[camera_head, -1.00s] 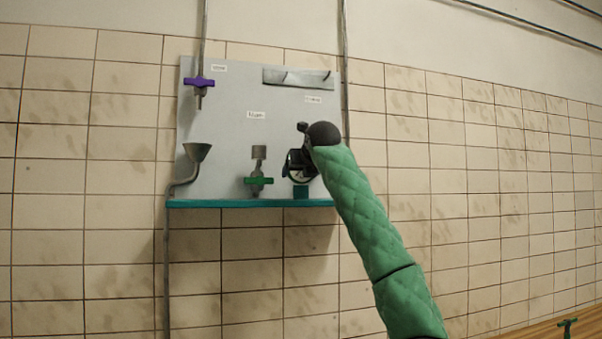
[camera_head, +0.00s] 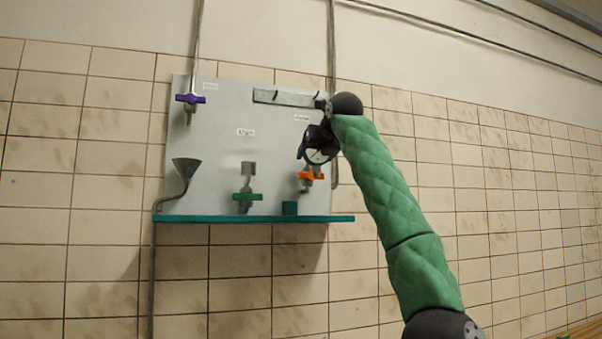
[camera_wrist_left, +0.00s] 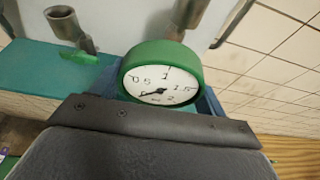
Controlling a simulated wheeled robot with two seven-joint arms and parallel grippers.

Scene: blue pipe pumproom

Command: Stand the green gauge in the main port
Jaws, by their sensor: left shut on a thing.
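My left gripper (camera_head: 312,146) is shut on the green gauge (camera_wrist_left: 162,82), in front of the panel's right side. In the wrist view the gauge has a green rim and a white numbered dial facing the camera; its stem is hidden. A grey upright socket (camera_head: 248,168) stands over a green valve handle (camera_head: 247,197) to the left. Panel labels are too small to read, so I cannot tell which port is main. My right gripper is not in view.
A teal shelf (camera_head: 230,218) runs under the grey panel (camera_head: 225,110), with a small teal block (camera_head: 290,208) on it. A funnel (camera_head: 186,167) and a purple valve handle (camera_head: 190,98) are at the left. A grey rail (camera_head: 285,97) crosses the upper right of the panel.

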